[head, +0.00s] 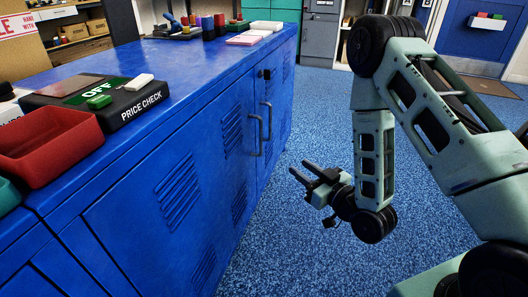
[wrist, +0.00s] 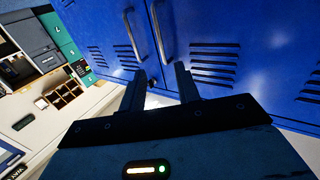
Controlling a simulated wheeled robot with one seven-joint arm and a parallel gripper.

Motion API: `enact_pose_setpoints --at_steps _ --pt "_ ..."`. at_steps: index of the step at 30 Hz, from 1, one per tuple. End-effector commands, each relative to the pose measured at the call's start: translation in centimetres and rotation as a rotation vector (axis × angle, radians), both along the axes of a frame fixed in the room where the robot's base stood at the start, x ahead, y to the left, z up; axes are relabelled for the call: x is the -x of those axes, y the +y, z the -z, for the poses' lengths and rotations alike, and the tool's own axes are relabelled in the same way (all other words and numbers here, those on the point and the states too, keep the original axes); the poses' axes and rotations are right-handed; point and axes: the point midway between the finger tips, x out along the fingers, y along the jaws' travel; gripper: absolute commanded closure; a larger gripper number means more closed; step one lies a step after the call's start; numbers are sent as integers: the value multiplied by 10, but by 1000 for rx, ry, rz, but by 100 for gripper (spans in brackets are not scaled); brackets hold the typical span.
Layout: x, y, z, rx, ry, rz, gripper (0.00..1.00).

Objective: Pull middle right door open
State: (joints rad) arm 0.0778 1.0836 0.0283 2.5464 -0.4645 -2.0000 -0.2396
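The blue cabinet (head: 150,165) has metal doors with louvres. Two upright bar handles, a nearer handle (head: 257,134) and a farther handle (head: 268,120), sit close together on either side of a door seam. The doors look shut. The farther door (head: 275,100) is seen at a steep angle. My gripper (head: 299,168) is open and empty, in the air to the right of the handles and apart from them. In the wrist view, my gripper (wrist: 160,78) has its fingers apart, with the two handles, one (wrist: 133,33) and another (wrist: 158,30), beyond the tips.
A red bin (head: 50,145) and a black price-check box (head: 100,105) stand on the cabinet top. Cups and pads (head: 245,38) sit at its far end. The blue speckled floor (head: 290,230) beside the cabinet is clear. The wrist view shows a shelf unit (wrist: 50,60) at left.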

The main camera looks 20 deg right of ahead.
Motion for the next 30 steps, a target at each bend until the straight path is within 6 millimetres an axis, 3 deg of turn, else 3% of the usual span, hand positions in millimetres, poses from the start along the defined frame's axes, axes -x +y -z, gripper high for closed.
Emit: enact_pose_setpoints --at_steps 9,24,30 --pt "-27 10 4 -2 -12 1 68" --pt "-125 46 1 -2 -9 0 68" --pt "-151 55 1 -1 -7 2 68"
